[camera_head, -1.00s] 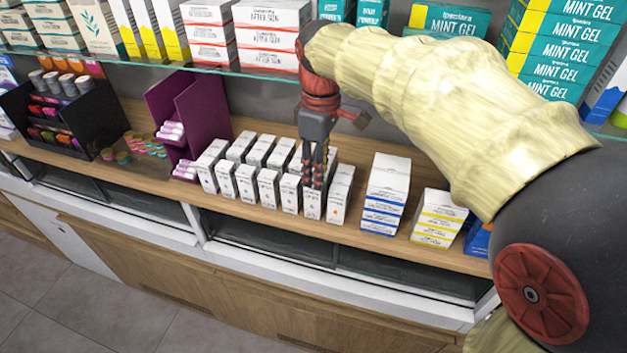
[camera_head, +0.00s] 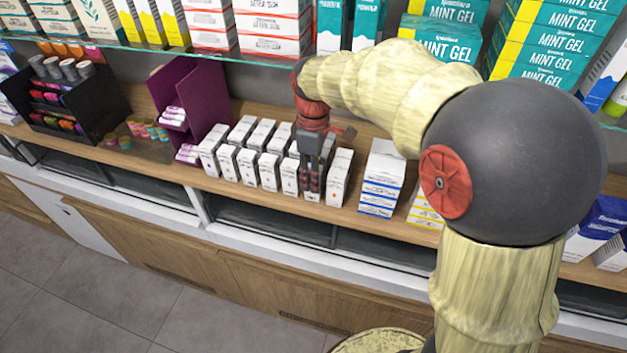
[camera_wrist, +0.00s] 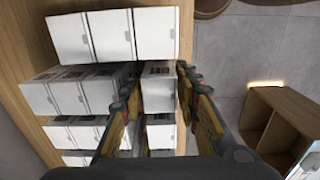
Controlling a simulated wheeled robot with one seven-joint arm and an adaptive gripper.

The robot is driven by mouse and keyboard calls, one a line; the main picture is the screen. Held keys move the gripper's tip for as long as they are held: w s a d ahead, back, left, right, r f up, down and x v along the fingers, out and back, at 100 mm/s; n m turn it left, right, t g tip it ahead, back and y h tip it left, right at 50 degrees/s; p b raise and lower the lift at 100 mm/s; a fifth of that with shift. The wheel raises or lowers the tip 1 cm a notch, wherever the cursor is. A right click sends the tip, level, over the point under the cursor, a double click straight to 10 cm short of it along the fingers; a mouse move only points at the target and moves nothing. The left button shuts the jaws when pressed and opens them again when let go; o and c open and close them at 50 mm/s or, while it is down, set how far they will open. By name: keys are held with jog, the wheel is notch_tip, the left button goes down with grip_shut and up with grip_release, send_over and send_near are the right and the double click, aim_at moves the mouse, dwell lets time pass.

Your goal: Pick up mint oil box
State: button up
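Small white boxes (camera_head: 268,172) stand upright in close rows on the wooden lower shelf. Their print is too small to read, so I cannot tell which is named mint oil. My gripper (camera_head: 311,186) points down at the front row, near its right end, and its fingers cover most of the box there. In the wrist view my gripper (camera_wrist: 158,95) is open, with one finger on each side of a single white box (camera_wrist: 158,90). A gap shows beside the left finger; contact on the right is unclear.
White boxes (camera_head: 338,178) stand close on both sides. Blue-striped boxes (camera_head: 381,182) are further right, a purple stand (camera_head: 200,98) and a black rack (camera_head: 85,110) to the left. A glass shelf with mint gel boxes (camera_head: 448,38) hangs above. Open floor (camera_head: 120,305) lies in front.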

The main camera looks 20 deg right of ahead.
jog(key=shift+f, duration=1.1)
jog(key=c, duration=0.3)
jog(key=c, duration=0.4)
jog(key=shift+r, duration=0.1)
jog(key=shift+c, duration=0.4)
